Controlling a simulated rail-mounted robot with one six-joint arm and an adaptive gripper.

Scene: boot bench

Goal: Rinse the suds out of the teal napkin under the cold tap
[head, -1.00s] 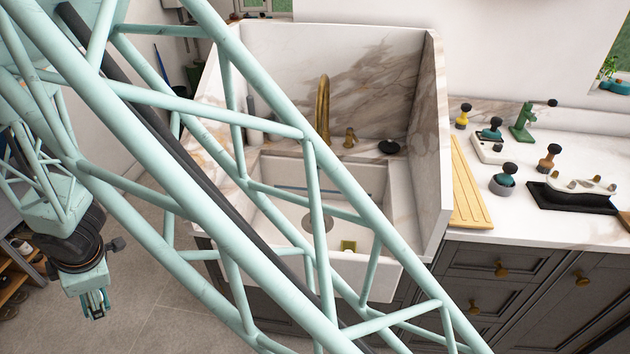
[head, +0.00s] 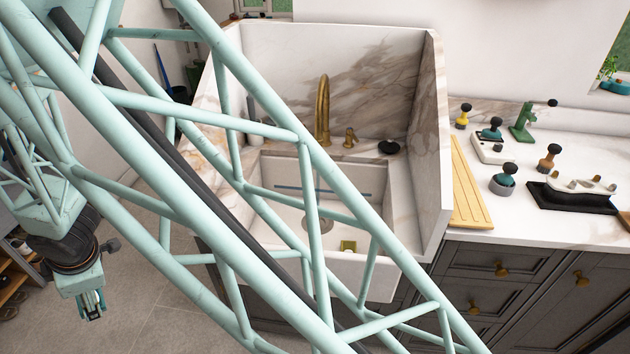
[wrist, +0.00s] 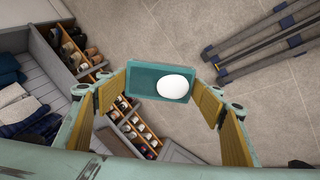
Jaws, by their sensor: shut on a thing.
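My gripper (head: 92,308) hangs over the floor at the lower left in the head view, well to the left of the sink. In the wrist view my gripper (wrist: 168,92) is shut on the teal napkin (wrist: 143,84), a small flat rectangle between the yellow-padded fingers. A white rounded blob of suds (wrist: 174,87) covers its right part. The gold tap (head: 323,108) stands at the back of the marble sink (head: 425,130). A small gold fitting (head: 350,138) is beside it; I cannot tell which is cold. No running water shows.
An olive block (head: 348,246) lies in the basin. My lattice arm crosses in front of the sink and hides part of it. A yellow board (head: 468,185) and several stamp-like tools stand on the right counter. A shoe rack (wrist: 140,135) and grey bench (wrist: 55,85) are near my gripper.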

